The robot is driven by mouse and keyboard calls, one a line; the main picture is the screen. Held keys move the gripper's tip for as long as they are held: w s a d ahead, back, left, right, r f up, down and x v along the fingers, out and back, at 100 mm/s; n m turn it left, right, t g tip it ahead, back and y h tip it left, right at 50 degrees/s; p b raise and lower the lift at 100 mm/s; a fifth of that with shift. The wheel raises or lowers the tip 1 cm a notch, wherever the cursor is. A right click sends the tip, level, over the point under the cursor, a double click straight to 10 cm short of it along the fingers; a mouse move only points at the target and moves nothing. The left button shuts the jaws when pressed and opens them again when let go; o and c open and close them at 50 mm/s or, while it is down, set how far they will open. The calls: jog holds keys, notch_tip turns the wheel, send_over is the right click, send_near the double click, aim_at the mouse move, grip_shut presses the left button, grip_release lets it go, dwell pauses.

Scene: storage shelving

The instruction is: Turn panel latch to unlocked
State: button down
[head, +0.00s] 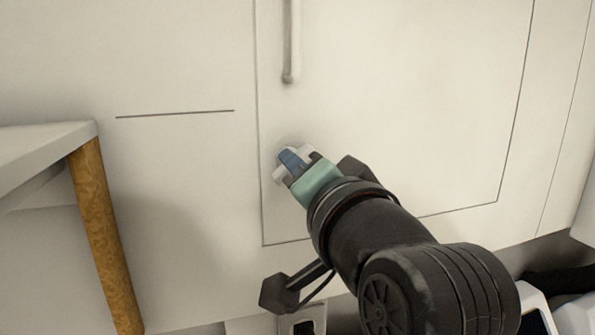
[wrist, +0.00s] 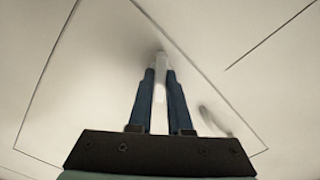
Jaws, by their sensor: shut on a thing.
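The panel (head: 400,90) is a flat cream door with thin dark seams, and it also fills much of the wrist view (wrist: 75,90). The latch is a small white piece near the panel's lower left edge; a part of it shows between the fingers in the wrist view (wrist: 160,62). My gripper (head: 291,159) reaches the panel there, its blue fingers shut on the latch. It also shows in the wrist view (wrist: 161,78), one finger on each side of the white piece. The fingers hide much of the latch, so I cannot tell its turn exactly.
A pale vertical handle (head: 291,40) is on the panel above the latch. A white tabletop (head: 45,145) with a wooden leg (head: 104,240) stands at the left. The panel face right of my gripper is clear.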

jog(key=shift+r+n+b, duration=0.15)
jog(key=shift+n+b, duration=1.4)
jog(key=shift+n, duration=3.45)
jog(key=c, duration=0.9)
grip_release()
jog(key=shift+o, duration=0.2)
jog(key=v, duration=1.3)
jog(key=shift+p, duration=0.45)
